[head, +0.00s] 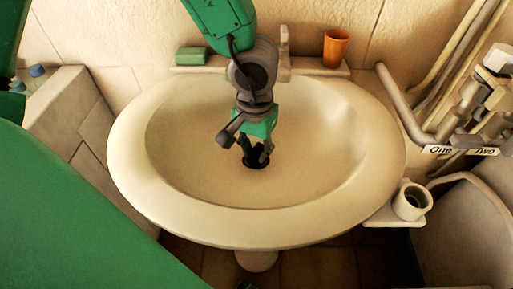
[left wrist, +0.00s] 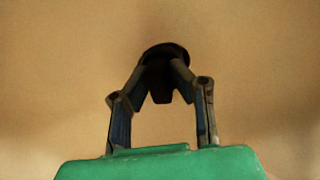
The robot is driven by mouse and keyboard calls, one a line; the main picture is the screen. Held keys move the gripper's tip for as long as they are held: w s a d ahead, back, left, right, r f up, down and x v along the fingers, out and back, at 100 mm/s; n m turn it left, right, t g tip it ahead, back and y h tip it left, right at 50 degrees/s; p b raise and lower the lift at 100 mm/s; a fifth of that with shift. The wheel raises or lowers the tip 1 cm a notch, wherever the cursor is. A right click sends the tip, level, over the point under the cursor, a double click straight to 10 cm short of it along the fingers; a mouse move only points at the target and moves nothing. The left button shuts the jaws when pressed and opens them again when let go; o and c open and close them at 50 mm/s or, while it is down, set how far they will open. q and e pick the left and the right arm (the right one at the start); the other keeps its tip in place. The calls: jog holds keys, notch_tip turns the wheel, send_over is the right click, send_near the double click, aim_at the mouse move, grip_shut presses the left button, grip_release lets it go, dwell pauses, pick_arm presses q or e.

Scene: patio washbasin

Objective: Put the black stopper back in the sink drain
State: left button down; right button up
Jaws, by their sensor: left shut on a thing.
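My left gripper (head: 256,158) reaches down into the cream oval sink (head: 130,150), with its fingertips low over the bowl's bottom, near the middle. It is shut on the black stopper (head: 257,164), a small dark round piece at the fingertips. In the left wrist view the two fingers of the left gripper (left wrist: 162,72) close on the stopper (left wrist: 165,50), whose dark rounded edge shows beyond the tips. The drain hole cannot be made out, as gripper and stopper cover that spot. I cannot tell whether the stopper touches the bowl. My right gripper is not in view.
A green sponge (head: 191,56) and an orange cup (head: 335,48) stand on the ledge behind the sink. A pale cup (head: 411,201) sits on a small shelf at right. Pipes with a "One Two" label (head: 461,151) run along the right wall. The bowl around the gripper is clear.

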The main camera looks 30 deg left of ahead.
aim_at(256, 150)
pick_arm(q)
jog(key=shift+r+p, duration=0.1)
jog(key=shift+p, duration=0.25)
jog(key=shift+f, duration=0.4)
jog(key=c, duration=1.7)
grip_release()
jog(key=shift+r, duration=0.1)
notch_tip(256, 150, up, 11)
jog(key=p, duration=1.4)
jog(key=shift+p, duration=0.3)
